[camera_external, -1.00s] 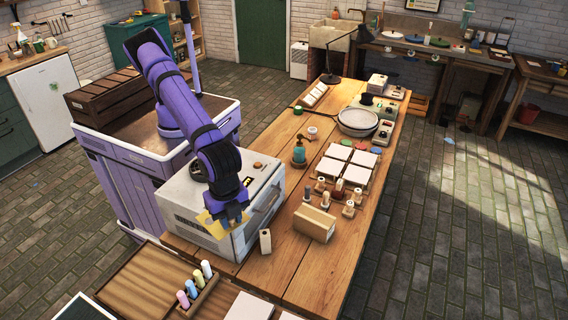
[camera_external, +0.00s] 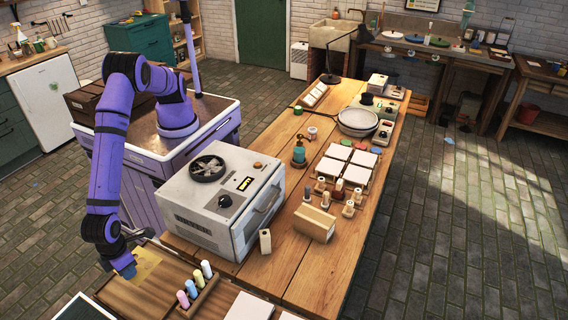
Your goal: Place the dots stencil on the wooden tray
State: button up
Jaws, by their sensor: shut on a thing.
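The dots stencil (camera_external: 146,262) is a thin yellow sheet; its dot pattern is too small to make out. My gripper (camera_external: 127,272) is shut on the stencil's left side. It holds the stencil at the back left of the wooden tray (camera_external: 150,297), the brown ribbed tray at the front left. The stencil appears over or close to the tray's back part. I cannot tell whether it touches the tray. My gripper and wrist hide the tray's back left corner.
Several pastel bottles (camera_external: 190,288) stand in a rack at the tray's right side. A white oven-like box (camera_external: 220,205) stands behind the tray. A dark framed panel (camera_external: 82,308) lies at the front left. The tray's front part is bare.

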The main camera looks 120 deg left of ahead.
aim_at(141, 291)
notch_tip(141, 291, down, 10)
jog(key=shift+r, duration=0.1)
dwell(0.4)
jog(key=o, duration=0.9)
notch_tip(141, 291, up, 12)
jog(key=shift+r, duration=0.1)
